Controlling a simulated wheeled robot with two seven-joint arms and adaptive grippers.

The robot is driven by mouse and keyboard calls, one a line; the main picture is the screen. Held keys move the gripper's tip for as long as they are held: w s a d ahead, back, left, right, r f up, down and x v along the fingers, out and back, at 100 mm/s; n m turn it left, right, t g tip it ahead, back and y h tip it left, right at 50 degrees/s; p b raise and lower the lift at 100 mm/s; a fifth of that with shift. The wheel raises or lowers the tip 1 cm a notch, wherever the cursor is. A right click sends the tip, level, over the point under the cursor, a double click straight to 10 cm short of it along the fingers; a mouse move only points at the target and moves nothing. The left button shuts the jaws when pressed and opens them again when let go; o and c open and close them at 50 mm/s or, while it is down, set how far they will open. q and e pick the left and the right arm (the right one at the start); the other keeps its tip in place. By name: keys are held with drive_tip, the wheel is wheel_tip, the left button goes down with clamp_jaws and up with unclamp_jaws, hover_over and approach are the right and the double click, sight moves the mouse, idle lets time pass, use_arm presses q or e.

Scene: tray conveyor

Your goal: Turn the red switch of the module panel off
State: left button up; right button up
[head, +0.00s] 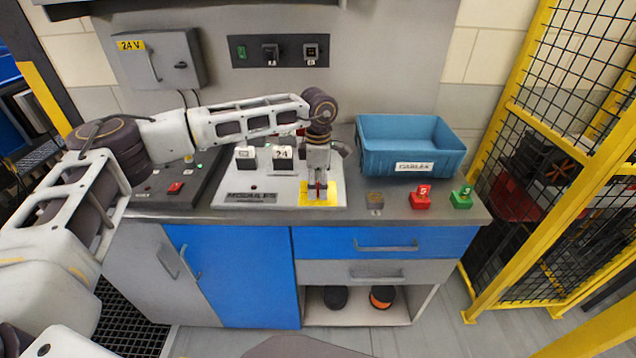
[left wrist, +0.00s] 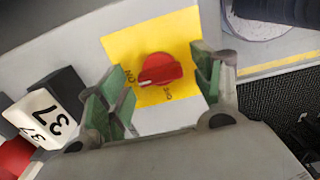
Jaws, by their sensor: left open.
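The module panel (head: 232,190) is a pale board on the workbench. At its right end is a yellow plate (head: 333,198), which also shows in the left wrist view (left wrist: 118,50). The round red switch (left wrist: 160,70) is on that plate. Its white mark points left, toward the ON lettering; another label lies below the knob. My left gripper (head: 318,186) points down over the plate. In the left wrist view its green-padded fingers (left wrist: 160,88) are open on either side of the knob, with visible gaps. Whether they are at knob height is unclear. My right gripper is not in view.
Two numbered modules (head: 282,157) stand on the panel left of my gripper. A blue crate (head: 400,150) stands to the right, behind several small coloured blocks (head: 420,197). A dark control box (head: 170,187) lies left. A yellow mesh fence (head: 545,160) is at the right.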

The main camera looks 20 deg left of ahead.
use_arm(q)
drive_tip(key=c, duration=1)
